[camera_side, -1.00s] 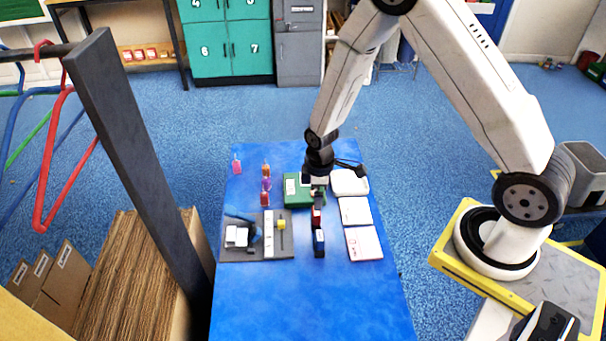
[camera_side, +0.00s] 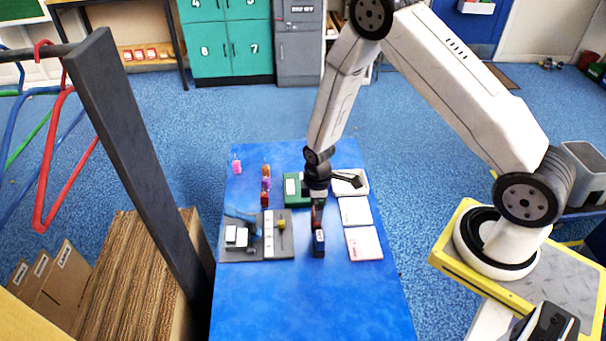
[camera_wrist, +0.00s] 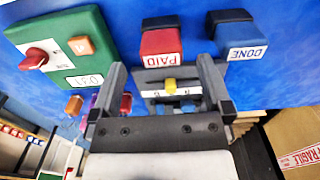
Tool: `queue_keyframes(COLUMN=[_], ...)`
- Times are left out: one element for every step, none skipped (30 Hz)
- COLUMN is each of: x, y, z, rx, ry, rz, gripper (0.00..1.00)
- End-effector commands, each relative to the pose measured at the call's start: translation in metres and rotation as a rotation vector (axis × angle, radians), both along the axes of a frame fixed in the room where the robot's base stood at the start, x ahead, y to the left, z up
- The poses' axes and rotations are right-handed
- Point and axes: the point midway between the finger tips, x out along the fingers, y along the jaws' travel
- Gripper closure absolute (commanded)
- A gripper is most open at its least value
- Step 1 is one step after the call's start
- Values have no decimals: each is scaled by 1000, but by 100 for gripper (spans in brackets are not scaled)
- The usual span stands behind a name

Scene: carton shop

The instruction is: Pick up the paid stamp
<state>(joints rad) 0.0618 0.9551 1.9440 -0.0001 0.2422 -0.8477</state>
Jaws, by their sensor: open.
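The paid stamp (camera_wrist: 160,42) is a red block with a dark top and a white PAID label. It stands on the blue table between and beyond my fingertips in the wrist view. In the side view the red stamp (camera_side: 317,217) is just below my gripper (camera_side: 317,198), which partly covers it. In the wrist view my gripper (camera_wrist: 165,75) is open, with nothing between its fingers. The blue DONE stamp (camera_wrist: 240,36) stands to the right of the paid stamp. It also shows in the side view (camera_side: 319,243), nearer the camera.
A green box (camera_wrist: 75,55) with a red knob is left of the stamps in the wrist view. White cards (camera_side: 363,243) and a white tray (camera_side: 362,189) lie on the right side of the table. A grey board (camera_side: 240,255) is on the left. The front table area is clear.

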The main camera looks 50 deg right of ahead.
Motion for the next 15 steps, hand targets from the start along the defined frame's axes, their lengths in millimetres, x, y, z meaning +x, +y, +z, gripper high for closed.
queue_keyframes(x=[0, 0, 0, 0, 0, 0, 0, -1, -1, -1, -1, -1, -1, -1, -2], y=[0, 0, 0, 0, 0, 0, 0, 0, 0, 1, 1, 1, 1, 1, 1], z=[0, 0, 0, -1, -2, -3, -5, -6, -9, -11, -14, -18, -21, -24, -28], rx=[0, 0, 0, 0, 0, 0, 0, 1, 0, 0, 0, 0, 0, 0, 0], ry=[0, 0, 0, 0, 0, 1, 1, 2, 3, 3, 1, 1, 1, 1, 3], rz=[0, 0, 0, 0, 0, 0, 0, 0, 0, 0, 0, 0, 0, 0, 0], gripper=[0, 0, 0, 0, 0, 0, 0, 0, 0, 0, 0, 0, 0, 0, 0])
